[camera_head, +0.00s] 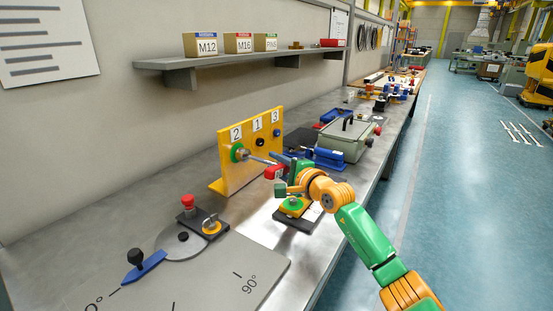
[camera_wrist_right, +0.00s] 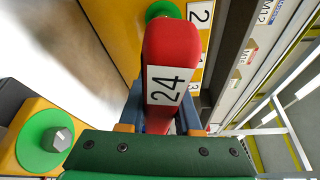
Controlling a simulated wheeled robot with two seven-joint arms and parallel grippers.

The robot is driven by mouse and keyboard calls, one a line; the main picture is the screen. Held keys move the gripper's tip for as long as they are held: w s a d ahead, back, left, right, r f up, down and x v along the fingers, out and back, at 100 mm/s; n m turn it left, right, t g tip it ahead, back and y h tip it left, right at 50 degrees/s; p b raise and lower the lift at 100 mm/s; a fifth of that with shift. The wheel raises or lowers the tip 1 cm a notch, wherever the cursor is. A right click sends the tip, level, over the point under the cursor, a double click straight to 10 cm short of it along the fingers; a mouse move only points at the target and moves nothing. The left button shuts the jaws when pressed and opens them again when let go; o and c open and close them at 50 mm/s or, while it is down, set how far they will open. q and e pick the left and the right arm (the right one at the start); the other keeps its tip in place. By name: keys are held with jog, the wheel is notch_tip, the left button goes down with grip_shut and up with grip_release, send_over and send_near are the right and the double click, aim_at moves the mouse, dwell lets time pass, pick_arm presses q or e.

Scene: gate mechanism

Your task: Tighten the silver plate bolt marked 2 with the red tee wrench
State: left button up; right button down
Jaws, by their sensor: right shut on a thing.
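The yellow upright plate (camera_head: 260,135) carries the labels 2, 1 and 3. Under label 2 (camera_head: 236,134) is the silver bolt (camera_head: 239,154) with a green ring around it. My right gripper (camera_head: 279,166) is shut on the red tee wrench (camera_head: 273,173), in front of the plate. The wrench's silver shaft points to bolt 2 and its end appears to meet it; I cannot tell whether it is seated. In the right wrist view, the red handle (camera_wrist_right: 172,60) with a 24 label lies between the blue jaws (camera_wrist_right: 163,118), hiding most of the bolt. My left gripper is not in view.
A grey-green case (camera_head: 347,138) and a blue vise-like part (camera_head: 331,158) stand right of the plate. A yellow block with a green ring (camera_head: 293,205) sits below my right gripper.

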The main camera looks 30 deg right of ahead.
jog(key=shift+f, duration=0.2)
jog(key=s+d, duration=0.1)
jog(key=s+d+b, duration=0.1)
jog(key=s, duration=0.1)
jog(key=s+d, duration=0.1)
jog(key=s, duration=0.1)
jog(key=shift+s+d+b, duration=0.1)
jog(key=shift+b, duration=0.3)
jog(key=shift+r, duration=0.15)
jog(key=s+d+r+b, duration=0.2)
jog(key=s+d+r, duration=0.1)
jog(key=s+r, duration=0.2)
jog(key=shift+s+d+b, duration=0.2)
jog(key=shift+s+b, duration=0.1)
jog(key=shift+s, duration=0.25)
